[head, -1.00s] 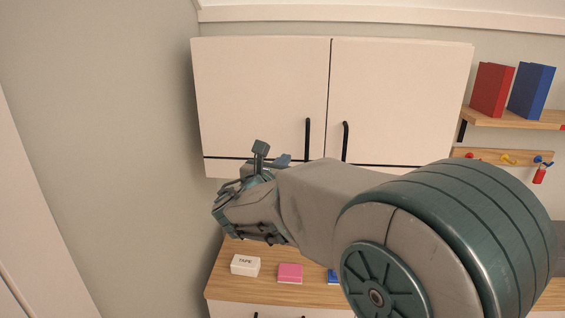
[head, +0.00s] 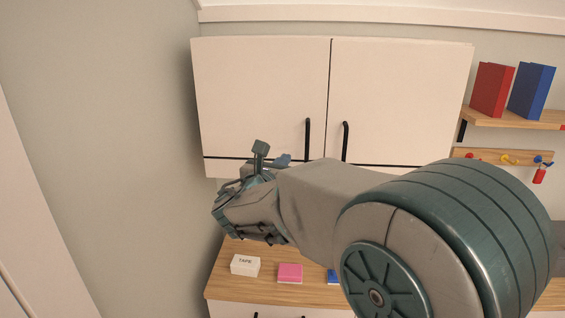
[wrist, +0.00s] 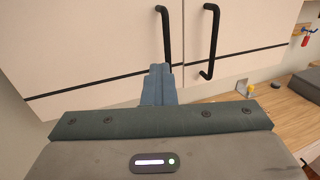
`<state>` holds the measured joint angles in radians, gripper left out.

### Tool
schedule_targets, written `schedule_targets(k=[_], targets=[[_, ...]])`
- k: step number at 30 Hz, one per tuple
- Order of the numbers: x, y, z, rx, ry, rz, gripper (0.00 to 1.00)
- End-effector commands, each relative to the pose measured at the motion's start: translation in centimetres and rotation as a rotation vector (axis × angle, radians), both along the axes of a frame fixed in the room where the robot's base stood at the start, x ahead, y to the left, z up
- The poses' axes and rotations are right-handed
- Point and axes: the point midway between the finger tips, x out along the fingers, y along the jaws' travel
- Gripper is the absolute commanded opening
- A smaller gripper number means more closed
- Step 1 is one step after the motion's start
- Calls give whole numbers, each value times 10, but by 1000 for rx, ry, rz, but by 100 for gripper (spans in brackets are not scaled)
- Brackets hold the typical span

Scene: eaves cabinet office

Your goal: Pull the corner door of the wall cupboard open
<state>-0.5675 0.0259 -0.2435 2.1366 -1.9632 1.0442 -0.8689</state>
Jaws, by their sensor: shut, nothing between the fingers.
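The wall cupboard has two pale doors, both closed flush. The corner door is the left one (head: 262,95), beside the side wall, with a black vertical bar handle (head: 307,139) near its right edge. That handle also shows in the wrist view (wrist: 163,38), its lower end just beyond my fingertips. The right door (head: 400,100) has a matching black handle (head: 345,141). My gripper (head: 283,160) is in front of the corner door's lower part, left of and below its handle. Its blue fingers (wrist: 158,84) are shut and empty. I cannot tell whether they touch the handle.
A plain wall (head: 120,130) stands close on the left. A shelf (head: 515,118) with red and blue books is at right.

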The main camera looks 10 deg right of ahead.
Motion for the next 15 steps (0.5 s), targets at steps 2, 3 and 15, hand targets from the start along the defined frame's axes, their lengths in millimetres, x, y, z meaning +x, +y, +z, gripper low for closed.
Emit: schedule_targets(k=[2, 3, 15], targets=[[0, 0, 0, 0, 0, 0, 0], [0, 0, 0, 0, 0, 0, 4], [-1, 1, 0, 0, 0, 0, 28]])
